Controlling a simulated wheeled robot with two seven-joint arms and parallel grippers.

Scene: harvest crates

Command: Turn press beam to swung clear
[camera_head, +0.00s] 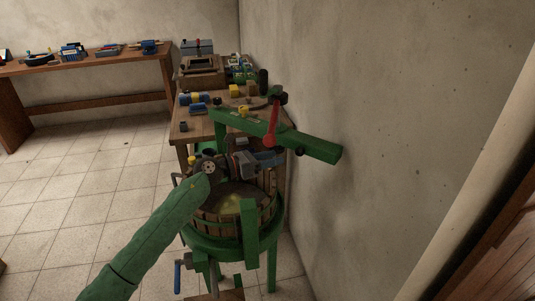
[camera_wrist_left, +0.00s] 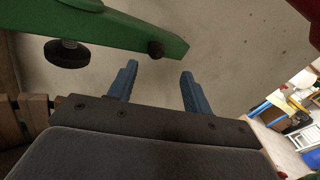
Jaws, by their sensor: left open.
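The press stands on green legs, with a slatted wooden basket (camera_head: 208,217) open at the top and something yellow-green inside. Its green press beam (camera_head: 315,146) runs from a post at the back left over the basket's far side, its free end pointing right, close to the wall. A red handle (camera_head: 271,125) stands on the beam. My left gripper (camera_head: 280,157) is open and empty, just below and in front of the beam. In the left wrist view, the beam (camera_wrist_left: 120,28) crosses beyond the open blue fingers, with a dark knob and a round black pad under it. My right gripper is out of view.
A wooden table (camera_head: 185,127) behind the press holds small items, including a yellow block (camera_head: 234,91). A long bench (camera_head: 100,60) with tools stands at the back left. The plain wall (camera_head: 400,110) is close on the right. Tiled floor at left is clear.

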